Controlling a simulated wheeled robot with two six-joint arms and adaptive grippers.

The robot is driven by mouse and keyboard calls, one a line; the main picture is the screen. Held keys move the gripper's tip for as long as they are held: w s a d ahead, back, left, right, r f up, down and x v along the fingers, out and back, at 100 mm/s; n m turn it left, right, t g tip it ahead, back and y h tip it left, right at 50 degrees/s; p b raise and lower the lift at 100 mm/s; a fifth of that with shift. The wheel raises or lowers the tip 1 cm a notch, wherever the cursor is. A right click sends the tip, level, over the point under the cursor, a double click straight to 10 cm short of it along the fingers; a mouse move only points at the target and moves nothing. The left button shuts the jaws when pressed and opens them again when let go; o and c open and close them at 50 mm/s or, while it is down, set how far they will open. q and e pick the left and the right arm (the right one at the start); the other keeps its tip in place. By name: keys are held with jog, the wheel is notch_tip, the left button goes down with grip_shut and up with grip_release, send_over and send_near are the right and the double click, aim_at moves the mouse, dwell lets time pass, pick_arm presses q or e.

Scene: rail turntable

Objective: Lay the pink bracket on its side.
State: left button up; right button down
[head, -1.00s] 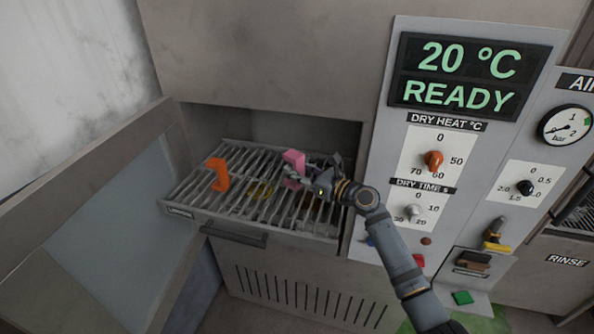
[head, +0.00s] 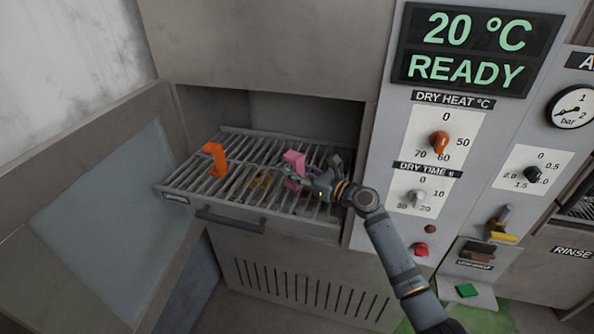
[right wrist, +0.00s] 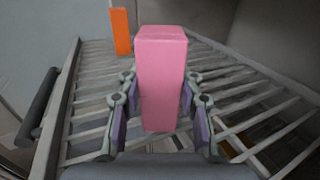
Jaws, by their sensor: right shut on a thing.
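The pink bracket (head: 293,160) is upright at the rack's right part. My right gripper (head: 298,178) is shut on it from the right and front. In the right wrist view the pink bracket (right wrist: 161,75) stands tall between the two fingers (right wrist: 160,118), which press on its sides. Its lower end is partly hidden by the gripper and slats, so I cannot tell whether it touches the rack. My left gripper is not in view.
An orange bracket (head: 214,160) stands at the rack's left; it also shows in the right wrist view (right wrist: 121,32). The slatted rack (head: 235,185) is pulled out of the open chamber. An open door (head: 105,200) is at the left, a control panel (head: 440,130) at the right.

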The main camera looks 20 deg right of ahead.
jog(key=shift+f, duration=0.3)
jog(key=c, duration=0.8)
grip_release()
jog(key=shift+s+f, duration=0.1)
jog(key=v, duration=1.1)
jog(key=shift+s+d, duration=0.3)
jog(key=shift+s, duration=0.1)
